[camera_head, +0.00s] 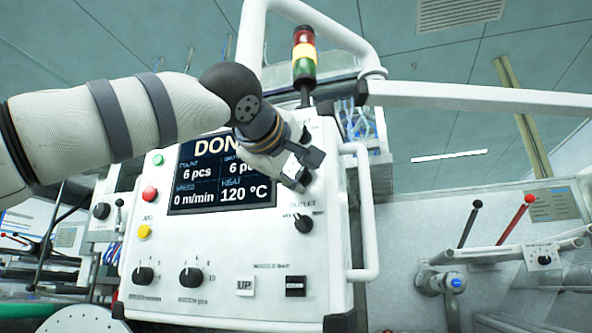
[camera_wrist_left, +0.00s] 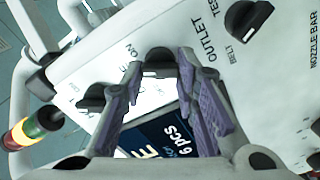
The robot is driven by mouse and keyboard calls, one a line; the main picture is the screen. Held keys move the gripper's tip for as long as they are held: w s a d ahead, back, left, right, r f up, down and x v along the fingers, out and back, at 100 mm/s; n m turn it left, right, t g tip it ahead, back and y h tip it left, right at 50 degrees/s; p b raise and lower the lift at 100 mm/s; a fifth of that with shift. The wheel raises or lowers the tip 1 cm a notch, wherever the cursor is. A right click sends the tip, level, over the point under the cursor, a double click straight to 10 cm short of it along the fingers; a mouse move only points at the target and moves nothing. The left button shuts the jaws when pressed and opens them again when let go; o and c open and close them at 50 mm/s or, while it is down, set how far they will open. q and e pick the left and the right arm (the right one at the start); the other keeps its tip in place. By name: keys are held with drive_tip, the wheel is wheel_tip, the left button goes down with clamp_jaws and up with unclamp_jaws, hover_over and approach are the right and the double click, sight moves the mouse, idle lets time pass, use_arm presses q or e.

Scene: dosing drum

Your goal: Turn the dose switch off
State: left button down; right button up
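A white control panel (camera_head: 231,268) with dark rotary switches fills the middle of the head view. My left gripper (camera_head: 297,172) is at the panel's upper right, just right of the display. In the left wrist view the fingers (camera_wrist_left: 160,62) of my left gripper stand open on either side of a dark switch knob (camera_wrist_left: 159,58). An "ON" label shows beside it; its other label is partly hidden. I cannot tell whether the fingertips touch the knob. In the head view my gripper hides this knob. The outlet switch (camera_head: 303,223) sits below, and shows in the wrist view (camera_wrist_left: 247,19).
The display (camera_head: 222,174) reads "DON", the rest covered by my arm. Another knob (camera_wrist_left: 91,97) is close by on the panel. A white handle bar (camera_head: 366,215) runs along the panel's right edge. A signal tower (camera_head: 304,65) stands above. Red (camera_head: 149,194) and yellow (camera_head: 145,232) buttons sit at left.

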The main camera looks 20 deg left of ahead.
idle(0.3)
use_arm(q)
drive_tip(key=n, duration=0.5)
drive_tip(key=shift+n, duration=0.4)
drive_tip(key=n, duration=0.5)
drive_tip(key=shift+f+n, duration=0.15)
drive_tip(key=shift+n, duration=0.55)
drive_tip(key=c, duration=1.2)
unclamp_jaws()
drive_tip(key=shift+c, duration=0.2)
drive_tip(key=s, duration=1.2)
drive_tip(key=shift+a, duration=0.25)
